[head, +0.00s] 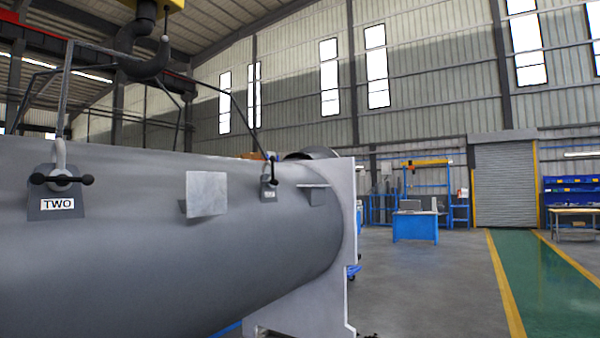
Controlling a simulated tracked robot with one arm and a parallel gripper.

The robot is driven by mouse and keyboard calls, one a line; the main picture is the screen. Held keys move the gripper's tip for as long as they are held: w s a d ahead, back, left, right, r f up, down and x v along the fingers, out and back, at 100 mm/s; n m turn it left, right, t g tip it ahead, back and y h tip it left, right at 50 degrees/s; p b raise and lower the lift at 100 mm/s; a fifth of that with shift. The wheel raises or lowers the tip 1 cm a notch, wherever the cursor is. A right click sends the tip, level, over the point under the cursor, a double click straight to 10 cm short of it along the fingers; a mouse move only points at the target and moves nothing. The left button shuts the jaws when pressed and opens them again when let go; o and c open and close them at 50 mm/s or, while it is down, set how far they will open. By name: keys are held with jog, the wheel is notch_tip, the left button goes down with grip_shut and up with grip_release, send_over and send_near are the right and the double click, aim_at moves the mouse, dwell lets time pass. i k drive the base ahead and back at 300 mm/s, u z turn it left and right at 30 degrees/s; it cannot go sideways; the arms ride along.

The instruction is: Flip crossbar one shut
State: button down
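A big grey cylindrical shell (130,260) fills the left half of the head view. On its side, a dark bracket (56,204) is labelled TWO. Its black crossbar (62,180) has ball ends and lies about level across a grey ring. A second, smaller-looking bracket (268,190) sits farther along, near the shell's flanged end. Its light label is too small to read, and the position of its crossbar is hard to tell. My gripper is not in view.
Two flat plates (206,194) stick out from the shell. Sling legs run up from the brackets to a dark crane hook (140,55). A pale end flange (343,215) stands at the shell's right end. Open floor (430,285) lies right, with a blue workbench (414,226) beyond.

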aim_at(273, 168)
jog(key=z, duration=0.35)
jog(key=i, duration=2.65)
jog(key=u, duration=0.65)
